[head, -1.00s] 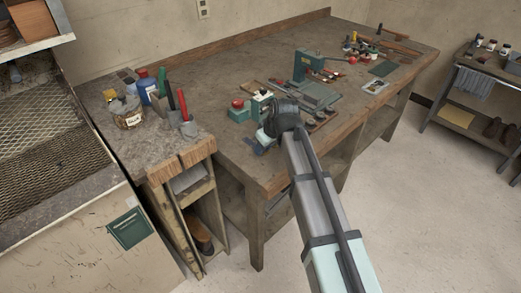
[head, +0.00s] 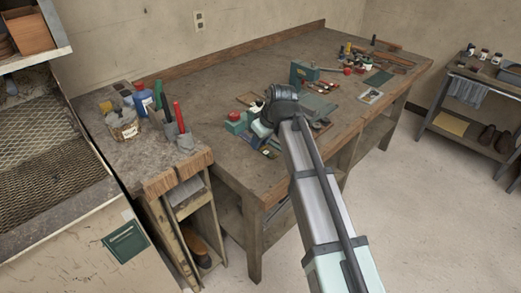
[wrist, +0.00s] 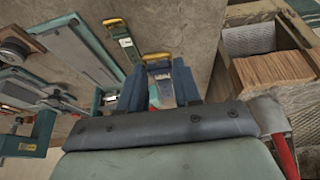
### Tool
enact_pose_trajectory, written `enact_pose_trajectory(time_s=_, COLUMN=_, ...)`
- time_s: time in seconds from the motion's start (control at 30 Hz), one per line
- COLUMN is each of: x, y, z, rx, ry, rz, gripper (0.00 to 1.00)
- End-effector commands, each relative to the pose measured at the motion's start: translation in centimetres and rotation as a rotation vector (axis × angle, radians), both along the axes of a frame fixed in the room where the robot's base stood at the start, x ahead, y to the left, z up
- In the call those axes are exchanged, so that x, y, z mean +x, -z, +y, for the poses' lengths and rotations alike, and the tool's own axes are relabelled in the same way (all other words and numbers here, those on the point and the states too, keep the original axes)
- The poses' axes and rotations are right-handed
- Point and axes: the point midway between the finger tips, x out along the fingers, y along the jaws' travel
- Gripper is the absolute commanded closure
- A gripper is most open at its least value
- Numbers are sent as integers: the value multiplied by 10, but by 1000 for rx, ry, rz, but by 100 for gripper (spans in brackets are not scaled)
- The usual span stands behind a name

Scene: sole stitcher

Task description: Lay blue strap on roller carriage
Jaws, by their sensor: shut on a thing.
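My gripper (head: 263,133) is low over the front-left part of the workbench. In the wrist view its two dark blue fingers (wrist: 159,88) are shut on a small strap (wrist: 158,66) with yellow parts, which I take to be the blue strap. The fingers hide much of it. A second dark strap with yellow ends (wrist: 124,41) lies on the bench just beyond and left of the fingers. A flat grey and teal assembly (wrist: 78,48), probably the roller carriage, is left of the fingers. The green stitcher (head: 303,73) stands behind my gripper in the head view.
A red-topped green box (head: 236,122) stands left of my gripper. The side bench at left holds a jar (head: 123,125), a blue bottle (head: 143,101) and handled tools (head: 180,120). Several tools lie at the bench's far right. The bench's back left is clear.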

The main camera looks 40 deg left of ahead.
Motion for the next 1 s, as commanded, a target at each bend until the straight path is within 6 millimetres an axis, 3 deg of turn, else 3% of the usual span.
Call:
enact_pose_trajectory(time_s=0.17, x=3, y=-18, z=-1, rx=1, ry=4, rz=-1, gripper=97)
enact_pose_trajectory(time_s=0.33, x=26, y=-24, z=-14, rx=0, ry=38, rz=0, gripper=97)
enact_pose_trajectory(time_s=0.53, x=93, y=-31, z=-24, rx=1, ry=111, rz=5, gripper=97)
enact_pose_trajectory(time_s=0.7, x=140, y=-40, z=-11, rx=5, ry=117, rz=19, gripper=97)
enact_pose_trajectory(time_s=0.83, x=147, y=-45, z=3, rx=5, ry=52, rz=18, gripper=97)
enact_pose_trajectory(time_s=1.0, x=142, y=-43, z=1, rx=1, ry=-21, rz=5, gripper=97)
